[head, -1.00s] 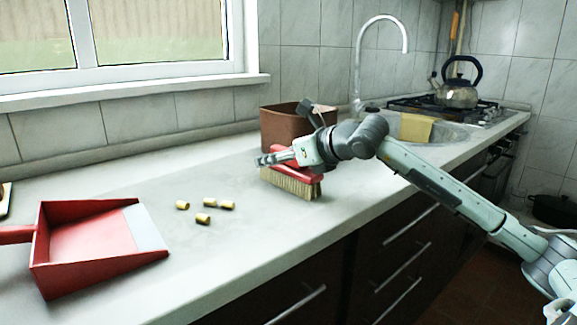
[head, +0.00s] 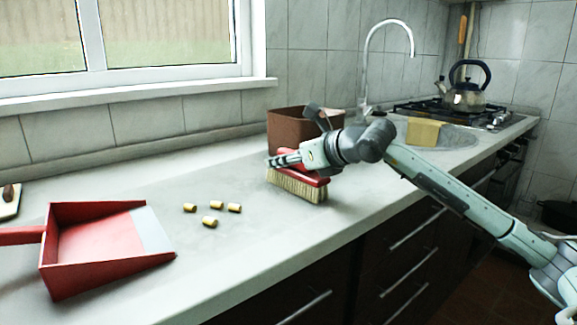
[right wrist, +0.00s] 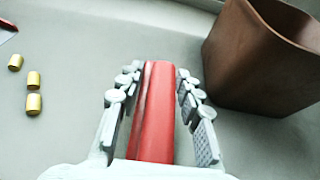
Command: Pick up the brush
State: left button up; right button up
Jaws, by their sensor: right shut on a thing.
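The brush has a red body and pale bristles (head: 297,186) and stands bristles down on the counter in the head view. Its red handle (right wrist: 155,110) runs between the fingers in the right wrist view. My right gripper (head: 272,162) is shut on the brush from above; in the right wrist view its two fingers (right wrist: 158,88) lie along both sides of the red handle. The bristles appear to touch the counter. My left gripper is not in view.
A brown bin (head: 290,130) stands right behind the brush. Several brass-coloured cylinders (head: 212,221) lie left of it, and a red dustpan (head: 95,245) lies further left. A sink with a tall tap (head: 364,75) and a kettle (head: 466,95) are at the right. The counter between is clear.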

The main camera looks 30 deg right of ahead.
aim_at(280, 149)
jog(key=r, duration=0.2)
jog(key=a+r, duration=0.1)
jog(key=r, duration=0.2)
jog(key=shift+a, duration=0.1)
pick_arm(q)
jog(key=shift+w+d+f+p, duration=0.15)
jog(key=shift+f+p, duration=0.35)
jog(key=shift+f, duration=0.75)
pick_arm(e)
jog(key=s+a+r, duration=0.1)
jog(key=a+r, duration=0.4)
jog(key=a, duration=0.5)
jog(key=shift+a+r, duration=0.25)
jog(key=shift+r, duration=0.15)
